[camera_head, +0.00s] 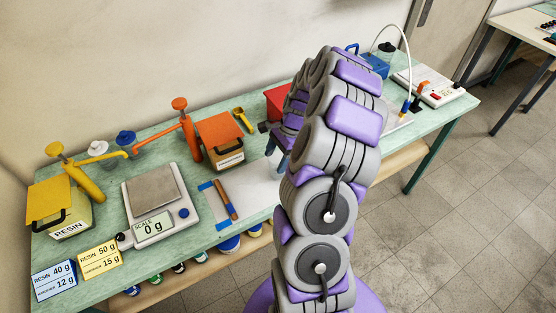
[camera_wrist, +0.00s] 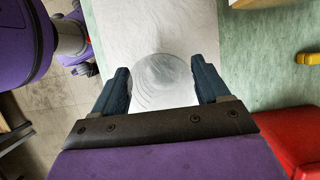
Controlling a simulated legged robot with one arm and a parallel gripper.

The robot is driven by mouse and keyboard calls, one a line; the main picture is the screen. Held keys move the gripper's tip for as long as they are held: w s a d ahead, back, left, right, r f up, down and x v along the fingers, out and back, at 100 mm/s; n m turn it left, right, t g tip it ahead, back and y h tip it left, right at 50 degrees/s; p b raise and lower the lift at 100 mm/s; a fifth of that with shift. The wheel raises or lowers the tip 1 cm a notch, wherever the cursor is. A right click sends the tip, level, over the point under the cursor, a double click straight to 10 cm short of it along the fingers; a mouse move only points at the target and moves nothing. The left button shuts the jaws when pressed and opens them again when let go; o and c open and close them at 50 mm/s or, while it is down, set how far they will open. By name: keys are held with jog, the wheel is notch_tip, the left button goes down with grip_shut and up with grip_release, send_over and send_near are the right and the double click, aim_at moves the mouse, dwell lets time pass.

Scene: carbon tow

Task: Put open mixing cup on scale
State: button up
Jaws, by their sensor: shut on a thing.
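The mixing cup (camera_wrist: 160,82) is clear and round, seen from above in the wrist view. My gripper (camera_wrist: 160,68) is shut on it, with one dark finger on each side. The scale (camera_head: 152,205) stands on the bench at the left, with a bare grey plate and a display reading 0 g.
A yellow resin container (camera_head: 68,210) and an orange pump container (camera_head: 220,140) flank the scale's back. A blue-edged patch with a brown-handled tool (camera_head: 226,199) lies between scale and gripper. A red box (camera_head: 278,101) stands behind my gripper.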

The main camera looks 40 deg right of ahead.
jog(key=shift+a+f, duration=0.35)
jog(key=shift+d+f, duration=0.1)
jog(key=shift+d, duration=0.2)
jog(key=o, duration=0.9)
jog(key=shift+d+f, duration=0.2)
jog(key=shift+d, duration=0.45)
jog(key=shift+c, duration=0.2)
jog(key=shift+o, duration=0.7)
jog(key=shift+a, duration=0.15)
jog(key=shift+a+r, duration=0.25)
jog(key=shift+a, duration=0.4)
jog(key=p+v, duration=0.3)
jog(key=v, duration=0.9)
jog(key=shift+d, duration=0.2)
